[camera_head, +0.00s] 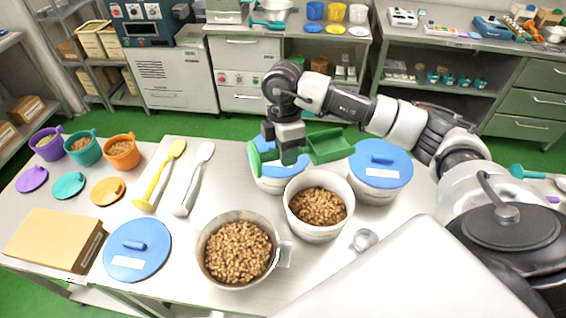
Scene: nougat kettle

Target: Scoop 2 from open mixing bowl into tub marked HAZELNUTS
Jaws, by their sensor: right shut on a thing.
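The open metal mixing bowl (212,276) stands at the front of the table, filled with brown nuts. An open white tub (318,234) right of it also holds brown nuts; no readable HAZELNUTS mark shows on it. My right gripper (291,150) is shut on a green scoop (331,146) and holds it above and behind the open tub. The scoop's trough points right and its handle shows left of the jaws. Whether anything lies in the scoop, I cannot tell. My left gripper is not in view.
Tubs with blue lids stand behind (270,181) and right (381,158) of the open tub. A loose blue lid (137,257), a cardboard box (50,240), cups (121,153), a yellow spoon (159,178) and a white spoon (195,178) lie left.

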